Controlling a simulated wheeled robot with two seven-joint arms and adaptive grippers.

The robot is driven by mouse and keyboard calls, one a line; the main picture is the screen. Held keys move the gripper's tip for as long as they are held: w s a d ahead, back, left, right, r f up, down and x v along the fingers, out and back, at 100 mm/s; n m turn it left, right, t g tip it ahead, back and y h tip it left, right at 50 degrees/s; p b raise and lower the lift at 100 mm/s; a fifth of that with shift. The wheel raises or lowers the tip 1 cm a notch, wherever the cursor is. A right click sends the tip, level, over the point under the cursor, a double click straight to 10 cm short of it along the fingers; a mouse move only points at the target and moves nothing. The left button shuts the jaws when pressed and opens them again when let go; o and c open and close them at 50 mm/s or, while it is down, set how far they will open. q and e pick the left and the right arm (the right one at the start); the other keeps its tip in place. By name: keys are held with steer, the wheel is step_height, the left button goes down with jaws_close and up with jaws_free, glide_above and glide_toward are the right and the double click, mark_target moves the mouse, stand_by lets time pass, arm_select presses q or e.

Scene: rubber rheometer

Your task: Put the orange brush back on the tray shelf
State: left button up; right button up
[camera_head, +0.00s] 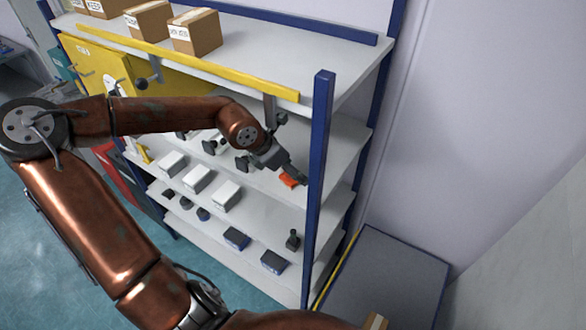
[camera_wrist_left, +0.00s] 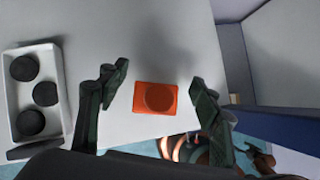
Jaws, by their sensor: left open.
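The orange brush (camera_head: 287,180) rests on a pale shelf close to its front edge, near the blue corner post. In the left wrist view the brush (camera_wrist_left: 156,98) looks like an orange block with a round raised part on top. My left gripper (camera_head: 298,178) is at the brush, partly hiding it in the head view. In the left wrist view the left gripper (camera_wrist_left: 158,78) is open, with one finger on each side of the brush and visible gaps between. My right gripper is not in view.
A white tray (camera_wrist_left: 53,118) with three dark discs lies to the left of the brush. The blue post (camera_head: 320,140) stands right beside my gripper. White boxes (camera_head: 197,179) and dark items sit on the lower shelves. Cardboard boxes (camera_head: 195,33) stand on the top shelf.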

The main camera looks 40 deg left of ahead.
arm_select(q)
steer(key=shift+s+f, duration=0.1)
steer(key=shift+s, duration=0.1)
steer(key=shift+a+r, duration=0.15)
steer(key=shift+r, duration=0.2)
steer(key=v, duration=0.4)
steer(key=shift+s, duration=0.1)
steer(key=s+a+b, duration=0.3)
steer(key=s, duration=0.8)
steer(key=shift+s+a+b, duration=0.15)
steer(key=shift+s+b, duration=0.15)
steer(key=shift+b, duration=0.1)
